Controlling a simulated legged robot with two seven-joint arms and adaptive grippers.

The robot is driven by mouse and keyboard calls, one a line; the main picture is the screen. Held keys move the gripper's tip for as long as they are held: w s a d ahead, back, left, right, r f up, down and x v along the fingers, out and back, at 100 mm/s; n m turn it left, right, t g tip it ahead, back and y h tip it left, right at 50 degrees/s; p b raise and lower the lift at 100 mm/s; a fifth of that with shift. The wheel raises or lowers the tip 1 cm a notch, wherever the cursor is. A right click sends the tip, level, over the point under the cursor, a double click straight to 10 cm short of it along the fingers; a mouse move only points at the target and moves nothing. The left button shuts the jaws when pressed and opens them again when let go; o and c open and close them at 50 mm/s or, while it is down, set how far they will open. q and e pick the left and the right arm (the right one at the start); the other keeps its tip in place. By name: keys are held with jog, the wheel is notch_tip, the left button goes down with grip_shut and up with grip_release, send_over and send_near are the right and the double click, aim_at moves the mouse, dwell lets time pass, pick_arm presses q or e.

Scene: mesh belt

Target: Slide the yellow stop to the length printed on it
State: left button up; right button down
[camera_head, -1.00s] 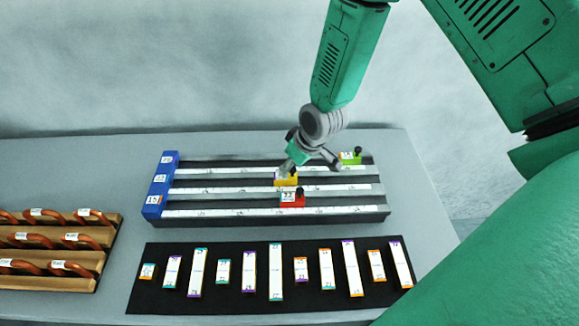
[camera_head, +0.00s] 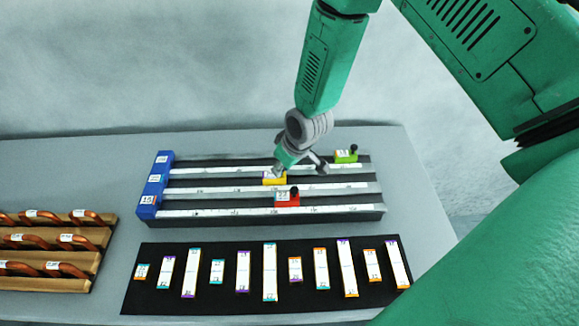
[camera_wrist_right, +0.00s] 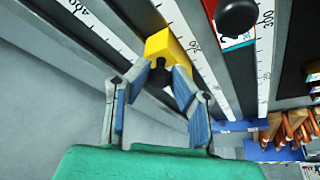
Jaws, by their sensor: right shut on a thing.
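The yellow stop (camera_head: 274,179) sits on the middle rail of the ruled fixture, with a small label on its top too small to read. My right gripper (camera_head: 286,170) is over it; in the right wrist view the gripper (camera_wrist_right: 158,80) is shut on the black knob of the yellow stop (camera_wrist_right: 165,45). The red stop (camera_head: 287,199) is on the front rail, a little right of the yellow one, and the green stop (camera_head: 346,156) is farther right on the back rail. Blue end blocks (camera_head: 154,185) close the rails at the left. My left gripper is not in view.
A black mat (camera_head: 215,304) with several white bars of different lengths lies in front of the fixture. A wooden rack (camera_head: 60,285) with copper-coloured handles stands at the left. The middle rail between the yellow stop and its blue end block is clear.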

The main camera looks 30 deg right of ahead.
jog(key=w+a, duration=0.1)
jog(key=a, duration=0.1)
jog(key=w+a, duration=0.3)
jog(key=a, duration=0.2)
jog(key=shift+w+r+b, duration=0.3)
jog(key=shift+w+r, duration=0.05)
jog(key=shift+r, duration=0.05)
jog(key=c, duration=1.5)
grip_release()
jog(key=shift+d, duration=0.15)
jog(key=shift+o, duration=0.4)
jog(key=shift+s+d, duration=0.25)
jog(key=shift+s, duration=0.1)
jog(key=shift+s+d+f, duration=0.1)
jog(key=shift+d, duration=0.1)
jog(key=v, duration=1.2)
jog(key=shift+s, duration=0.1)
